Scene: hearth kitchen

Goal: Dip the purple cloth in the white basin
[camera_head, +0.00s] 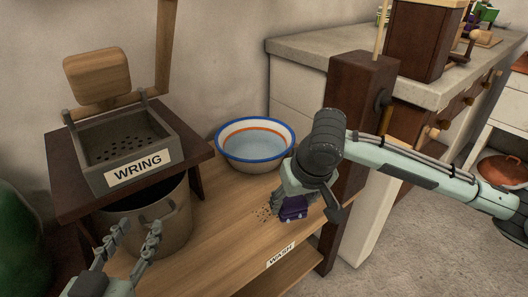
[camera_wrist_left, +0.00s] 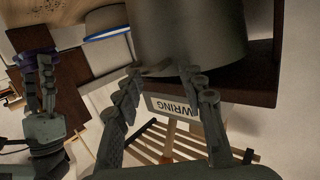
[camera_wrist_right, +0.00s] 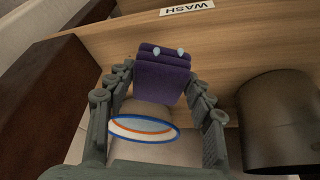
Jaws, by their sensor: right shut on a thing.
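The purple cloth (camera_head: 294,209) is folded, with two pale spots showing in the right wrist view (camera_wrist_right: 162,78). My right gripper (camera_head: 291,192) is shut on it, in front of and right of the basin, low over the wooden board; I cannot tell whether the cloth touches the board. The white basin (camera_head: 255,147) has a blue rim, an orange stripe inside and what looks like water; it stands behind the cloth and is also in the left wrist view (camera_wrist_left: 106,22). My left gripper (camera_head: 138,230) is open and empty at the lower left, in front of the pot.
The WASH board (camera_head: 225,232) carries dark specks left of the cloth. A WRING box (camera_head: 125,148) with holes stands on a dark stand at left, above a metal pot (camera_head: 160,225). A dark wooden post (camera_head: 352,115) and a counter are at right.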

